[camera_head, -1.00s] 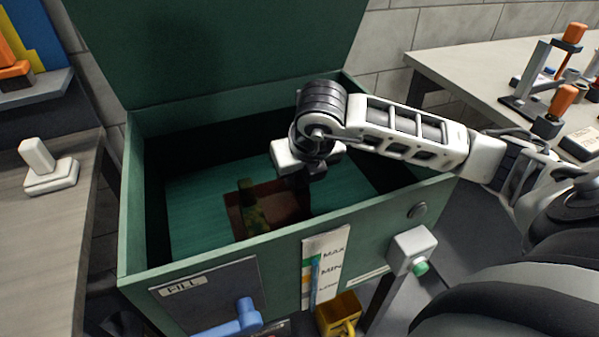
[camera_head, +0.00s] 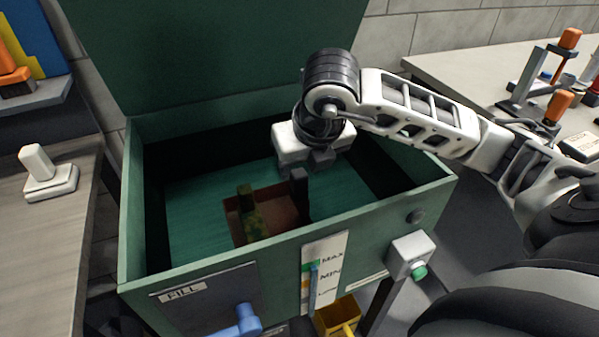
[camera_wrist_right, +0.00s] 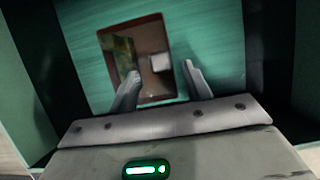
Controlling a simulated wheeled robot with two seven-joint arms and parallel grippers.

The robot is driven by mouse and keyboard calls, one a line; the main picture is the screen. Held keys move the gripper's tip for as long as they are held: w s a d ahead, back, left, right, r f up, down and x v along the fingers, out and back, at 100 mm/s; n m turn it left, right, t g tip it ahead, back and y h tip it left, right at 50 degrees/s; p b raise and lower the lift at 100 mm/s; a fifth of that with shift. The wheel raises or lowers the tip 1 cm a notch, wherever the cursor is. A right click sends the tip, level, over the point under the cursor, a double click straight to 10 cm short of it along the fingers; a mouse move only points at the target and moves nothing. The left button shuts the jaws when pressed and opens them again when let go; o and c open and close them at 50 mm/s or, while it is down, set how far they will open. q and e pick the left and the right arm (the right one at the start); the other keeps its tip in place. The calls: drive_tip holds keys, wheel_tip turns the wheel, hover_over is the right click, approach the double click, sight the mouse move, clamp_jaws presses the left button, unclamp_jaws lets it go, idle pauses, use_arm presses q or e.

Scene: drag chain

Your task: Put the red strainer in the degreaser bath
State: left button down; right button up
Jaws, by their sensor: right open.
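The degreaser bath (camera_head: 140,215) is a green open-topped tank with its lid raised at the back. Inside it, in the teal liquid, sits the red strainer (camera_head: 275,206), a dark red square tray with a mottled green-brown upright piece on its left side. The strainer also shows in the right wrist view (camera_wrist_right: 122,33), beyond my fingers. My right gripper (camera_head: 302,190) is over the bath, pointing down, open and empty. In the wrist view its two fingers (camera_wrist_right: 162,80) are apart with nothing between them, above the strainer. My left gripper is not in view.
The bath's front has a FILL panel with a blue tap (camera_head: 240,322), a MAX/MIN gauge (camera_head: 322,270) and a green-button box (camera_head: 411,258). A yellow bin (camera_head: 338,314) stands below. Benches flank the bath; the right one (camera_head: 470,50) carries orange-handled clamps.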

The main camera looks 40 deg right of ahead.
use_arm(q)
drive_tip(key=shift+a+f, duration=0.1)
use_arm(e)
drive_tip(key=v, duration=0.6)
idle(0.3)
